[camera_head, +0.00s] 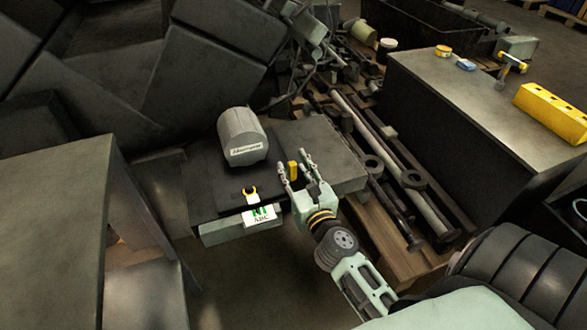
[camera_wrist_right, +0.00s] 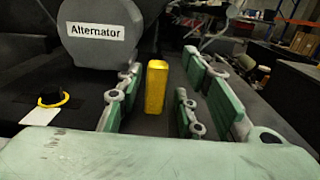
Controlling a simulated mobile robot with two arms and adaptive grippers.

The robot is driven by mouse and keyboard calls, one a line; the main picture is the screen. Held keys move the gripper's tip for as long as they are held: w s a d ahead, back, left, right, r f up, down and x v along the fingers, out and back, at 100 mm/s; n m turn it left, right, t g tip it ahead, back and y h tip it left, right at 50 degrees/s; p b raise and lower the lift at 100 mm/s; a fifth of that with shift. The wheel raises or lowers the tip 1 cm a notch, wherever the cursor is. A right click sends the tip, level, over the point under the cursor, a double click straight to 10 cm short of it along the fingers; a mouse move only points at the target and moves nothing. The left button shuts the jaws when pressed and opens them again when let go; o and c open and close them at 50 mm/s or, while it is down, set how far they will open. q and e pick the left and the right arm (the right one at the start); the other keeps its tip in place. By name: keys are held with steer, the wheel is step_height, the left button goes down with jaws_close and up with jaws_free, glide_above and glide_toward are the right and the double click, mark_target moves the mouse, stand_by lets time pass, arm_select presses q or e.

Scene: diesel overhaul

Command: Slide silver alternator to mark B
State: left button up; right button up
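The silver alternator (camera_head: 242,137), a grey rounded body with a white label, sits on a dark low table (camera_head: 205,190) in the head view. In the right wrist view the alternator (camera_wrist_right: 100,32) reads "Alternator" and stands ahead and to the left. My right gripper (camera_head: 294,170) is open over the table, right of the alternator and apart from it. A yellow upright block (camera_head: 293,172) stands between its fingers; it also shows in the wrist view (camera_wrist_right: 156,86). I cannot tell whether the fingers touch it. My left gripper is not in view. No mark B can be made out.
A grey workbench (camera_head: 440,90) with a yellow box (camera_head: 552,113) stands right. Pallets with metal rods (camera_head: 390,190) lie between. Another table (camera_head: 60,220) is left.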

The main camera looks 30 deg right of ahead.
steer(key=shift+s, duration=0.25)
steer(key=v, duration=0.7)
steer(key=shift+c, duration=0.4)
